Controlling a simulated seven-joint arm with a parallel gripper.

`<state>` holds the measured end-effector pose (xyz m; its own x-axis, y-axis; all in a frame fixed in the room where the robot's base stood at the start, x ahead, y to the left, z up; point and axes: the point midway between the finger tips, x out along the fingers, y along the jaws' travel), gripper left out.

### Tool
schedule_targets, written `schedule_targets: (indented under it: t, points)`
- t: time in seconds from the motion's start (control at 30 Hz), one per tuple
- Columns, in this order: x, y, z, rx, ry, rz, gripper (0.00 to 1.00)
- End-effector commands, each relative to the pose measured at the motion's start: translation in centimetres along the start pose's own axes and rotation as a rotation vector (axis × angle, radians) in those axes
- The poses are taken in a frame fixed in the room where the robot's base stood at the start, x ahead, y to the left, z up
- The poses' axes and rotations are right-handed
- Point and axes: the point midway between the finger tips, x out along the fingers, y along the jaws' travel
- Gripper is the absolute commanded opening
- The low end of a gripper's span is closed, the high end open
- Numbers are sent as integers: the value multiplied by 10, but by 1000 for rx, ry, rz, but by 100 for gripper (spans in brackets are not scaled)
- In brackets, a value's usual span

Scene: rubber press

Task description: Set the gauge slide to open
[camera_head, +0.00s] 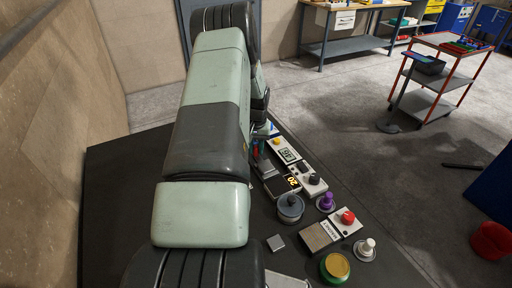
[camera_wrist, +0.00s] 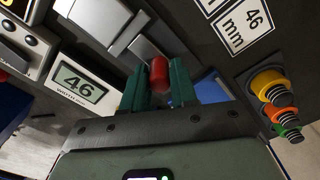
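A grey metal gauge slide (camera_wrist: 120,32) with stepped bars shows at the top of the wrist view. A red cylindrical knob (camera_wrist: 159,75) stands by it. My gripper (camera_wrist: 159,72) has its two green fingers on either side of the knob, with hardly any gap; it looks shut on it. The gauge's display (camera_wrist: 80,85) reads 46, marked as width. In the head view my arm hides much of the gauge; the display (camera_head: 288,155) shows there, and my gripper (camera_head: 260,148) is partly hidden.
A plate marked 46 mm (camera_wrist: 240,28) lies at the upper right, with yellow, orange and green knobs (camera_wrist: 268,82) below it. In the head view, a grey round knob (camera_head: 290,208), a purple knob (camera_head: 326,202) and a red button (camera_head: 348,217) stand close by on the dark bench.

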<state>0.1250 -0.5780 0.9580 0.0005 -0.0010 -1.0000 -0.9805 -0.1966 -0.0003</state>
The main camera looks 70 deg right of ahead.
Motion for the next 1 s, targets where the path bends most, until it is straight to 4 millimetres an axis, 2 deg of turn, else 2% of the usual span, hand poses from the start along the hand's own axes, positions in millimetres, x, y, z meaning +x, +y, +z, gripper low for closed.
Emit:
schedule_targets:
  t: [0.03, 0.17, 0.43, 0.7, 1.0]
  points:
    - [0, 0, 0, 0, 0, 0, 19]
    - [0, 0, 0, 0, 0, 0, 0]
    - [0, -1, -1, 0, 0, 0, 0]
    - [0, -16, -24, -1, 1, 0, 0]
    - [-1, -20, -30, -2, 7, -1, 0]
